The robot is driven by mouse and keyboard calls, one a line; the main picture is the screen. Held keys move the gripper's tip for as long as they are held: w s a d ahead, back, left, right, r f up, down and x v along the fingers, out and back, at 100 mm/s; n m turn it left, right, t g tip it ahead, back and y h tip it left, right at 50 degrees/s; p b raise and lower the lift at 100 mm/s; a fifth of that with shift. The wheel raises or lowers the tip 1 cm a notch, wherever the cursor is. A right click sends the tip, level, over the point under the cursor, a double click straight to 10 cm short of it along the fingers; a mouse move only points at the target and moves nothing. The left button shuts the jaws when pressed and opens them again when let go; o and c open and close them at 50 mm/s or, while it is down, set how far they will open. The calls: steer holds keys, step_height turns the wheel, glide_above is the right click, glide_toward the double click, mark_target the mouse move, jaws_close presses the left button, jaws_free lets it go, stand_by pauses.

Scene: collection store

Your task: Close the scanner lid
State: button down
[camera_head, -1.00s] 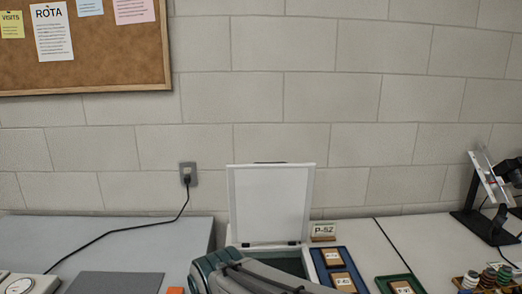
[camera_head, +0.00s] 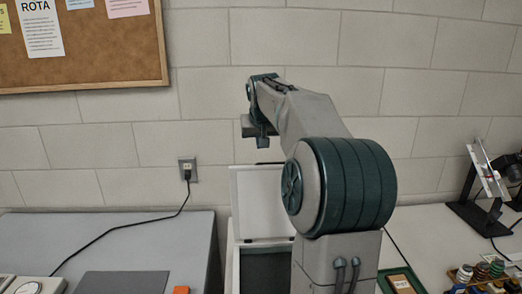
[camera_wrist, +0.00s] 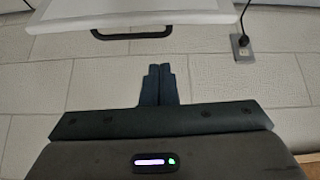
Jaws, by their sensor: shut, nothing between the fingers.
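The scanner lid (camera_head: 258,200) stands upright and open at the back of the scanner in the head view, its pale inner face toward me. The dark scanner bed (camera_head: 265,270) shows below it, and my arm covers the right part of both. In the wrist view the lid's edge (camera_wrist: 130,18) crosses the top, with a black handle (camera_wrist: 130,34) on it. My gripper (camera_head: 262,140) is above the lid's top edge in the head view. Its two fingers (camera_wrist: 160,70) are shut together and empty in the wrist view, and they appear apart from the handle.
A wall socket with a plug (camera_head: 187,170) and cable is left of the lid. A grey surface (camera_head: 150,235) lies at left. A green tray (camera_head: 418,288) and a black stand (camera_head: 480,220) are at right. The block wall is close behind.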

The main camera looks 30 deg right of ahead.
steer(key=d+r, duration=0.2)
steer(key=d, duration=0.2)
steer(key=w+r+p+x, duration=0.1)
steer(key=p+x, duration=0.1)
steer(key=x, duration=0.8)
steer(key=shift+s+a+f+m+t, duration=0.1)
steer(key=shift+s+a+f+m, duration=0.15)
steer(key=shift+s, duration=0.3)
steer(key=shift+s+a+f+t, duration=0.1)
steer(key=shift+s+a+f, duration=0.05)
steer(key=shift+s+f, duration=0.3)
steer(key=shift+s+a+f+m+t, duration=0.15)
steer(key=shift+s+a+f, duration=0.1)
steer(key=shift+s, duration=0.35)
